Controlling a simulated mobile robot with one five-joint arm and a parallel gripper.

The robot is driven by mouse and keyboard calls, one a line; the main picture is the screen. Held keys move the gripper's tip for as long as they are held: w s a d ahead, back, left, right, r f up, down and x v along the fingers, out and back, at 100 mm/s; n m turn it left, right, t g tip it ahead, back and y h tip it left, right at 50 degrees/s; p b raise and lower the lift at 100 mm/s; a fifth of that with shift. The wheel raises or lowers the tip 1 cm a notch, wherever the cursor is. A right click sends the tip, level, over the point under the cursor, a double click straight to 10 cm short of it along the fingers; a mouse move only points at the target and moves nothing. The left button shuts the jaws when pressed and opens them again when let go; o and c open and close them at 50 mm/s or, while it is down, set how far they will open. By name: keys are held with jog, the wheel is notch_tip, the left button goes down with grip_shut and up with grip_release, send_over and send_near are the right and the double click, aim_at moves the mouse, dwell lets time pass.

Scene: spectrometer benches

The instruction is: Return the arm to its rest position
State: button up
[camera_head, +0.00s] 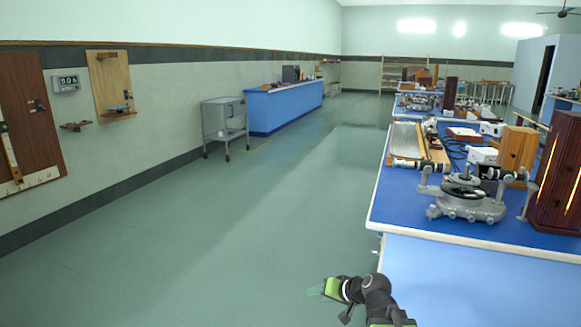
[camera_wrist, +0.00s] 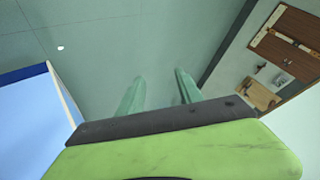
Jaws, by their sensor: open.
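My gripper shows at the bottom of the head view (camera_head: 317,290), low over the green floor and to the left of the near blue bench (camera_head: 440,262). My arm is bent, with its dark joints and green links near the bench's front left corner. In the wrist view my gripper (camera_wrist: 160,82) has its two greenish fingers apart, with nothing between them but floor. The fingers touch nothing that I can see. The lower part of my arm is cut off by the head view's bottom edge.
A spectrometer (camera_head: 467,200) stands on the near bench, beside a dark wooden cabinet (camera_head: 556,175). A grey trolley (camera_head: 225,122) and another blue bench (camera_head: 283,107) stand along the left wall. The floor (camera_head: 230,220) between is clear. Wooden boards (camera_head: 110,85) hang on the left wall.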

jog(key=s+d+f+n+g+h+p, duration=0.1)
jog(key=s+d+f+g+h, duration=0.25)
jog(key=s, duration=0.35)
jog(key=s+d+f+g+h, duration=0.3)
jog(key=s+d+f+g, duration=0.1)
jog(key=s, duration=0.4)
notch_tip(320, 180, up, 26)
jog(key=p, duration=2.5)
jog(key=shift+w+f, duration=0.15)
jog(key=shift+w, duration=0.15)
